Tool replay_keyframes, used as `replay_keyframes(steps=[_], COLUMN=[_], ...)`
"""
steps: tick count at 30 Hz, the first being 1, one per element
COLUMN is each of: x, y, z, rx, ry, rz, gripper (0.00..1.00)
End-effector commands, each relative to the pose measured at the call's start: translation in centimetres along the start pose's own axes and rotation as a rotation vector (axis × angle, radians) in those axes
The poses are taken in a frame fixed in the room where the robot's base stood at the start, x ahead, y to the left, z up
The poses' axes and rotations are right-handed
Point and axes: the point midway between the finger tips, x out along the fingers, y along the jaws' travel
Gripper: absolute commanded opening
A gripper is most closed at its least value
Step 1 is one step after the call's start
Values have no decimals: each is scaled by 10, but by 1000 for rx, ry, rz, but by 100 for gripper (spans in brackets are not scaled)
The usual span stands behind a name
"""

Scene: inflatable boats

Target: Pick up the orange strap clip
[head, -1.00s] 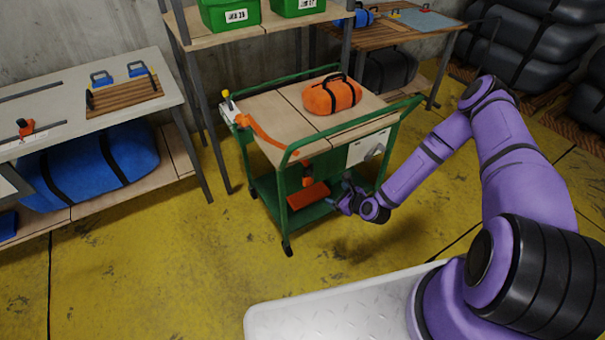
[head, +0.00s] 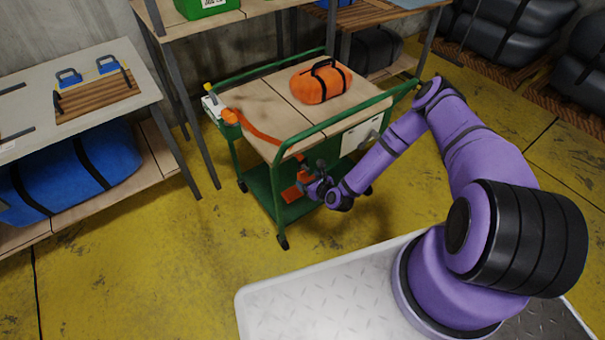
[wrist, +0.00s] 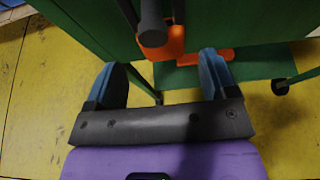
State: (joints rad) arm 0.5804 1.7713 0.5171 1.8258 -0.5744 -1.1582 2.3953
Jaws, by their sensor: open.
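The orange strap clip hangs at the end of an orange strap (head: 262,133) over the near side of the green cart (head: 330,129). In the head view it is mostly hidden by my gripper. In the wrist view an orange part that appears to be the clip (wrist: 176,42) shows ahead of the fingers, partly behind a dark round-ended piece. My gripper (head: 313,182) is beside the cart's near side. In the wrist view its blue fingers (wrist: 160,60) are apart, with nothing held between them.
An orange bag (head: 321,84) lies on the cart top. An orange item (head: 291,194) is on the cart's lower shelf. The cart's green rails and posts are close to my gripper. A workbench (head: 30,85) stands at left. Yellow floor around the cart is open.

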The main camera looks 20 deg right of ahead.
Motion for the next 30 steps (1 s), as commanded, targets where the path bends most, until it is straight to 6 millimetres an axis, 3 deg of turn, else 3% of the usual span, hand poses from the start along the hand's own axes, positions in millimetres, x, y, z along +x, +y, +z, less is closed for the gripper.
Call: replay_keyframes(steps=[10, 19, 20, 27, 30], x=[43, 48, 48, 48, 48], y=[-4, -4, -4, -4, -4], z=[0, 0, 0, 0, 0], rx=[-3, -2, -2, -2, -2], ry=[-1, -1, -1, -1, -1], rz=[1, 0, 0, 0, 0], gripper=[79, 79, 76, 22, 22])
